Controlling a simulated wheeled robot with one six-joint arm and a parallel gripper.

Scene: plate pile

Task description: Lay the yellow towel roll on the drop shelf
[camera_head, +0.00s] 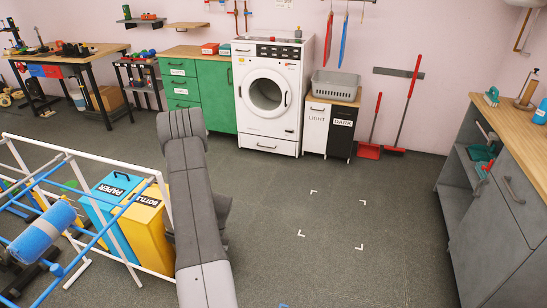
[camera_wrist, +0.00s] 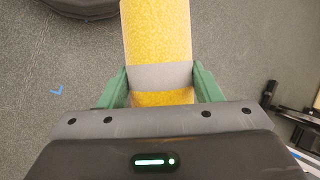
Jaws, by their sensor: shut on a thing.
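The yellow towel roll (camera_wrist: 157,32) shows in the wrist view, a thick fuzzy cylinder with a pale grey band around it. My gripper (camera_wrist: 161,84) has its green fingers on either side of the roll at the band and is shut on it. The far end of the roll runs out of the top of the wrist view. In the head view my arm hides or leaves out the gripper and the roll. No shelf is marked as the drop shelf; small wall shelves (camera_head: 187,25) hang at the back left, and a grey unit (camera_head: 492,215) with open shelves stands at the right.
A washing machine (camera_head: 267,130) and green cabinet (camera_head: 222,98) stand along the back wall. Blue paper (camera_head: 105,225) and yellow bottle (camera_head: 150,243) bins stand left of my arm, behind a white and blue rack (camera_head: 88,160). The floor (camera_head: 330,270) in the middle is clear, with white corner marks.

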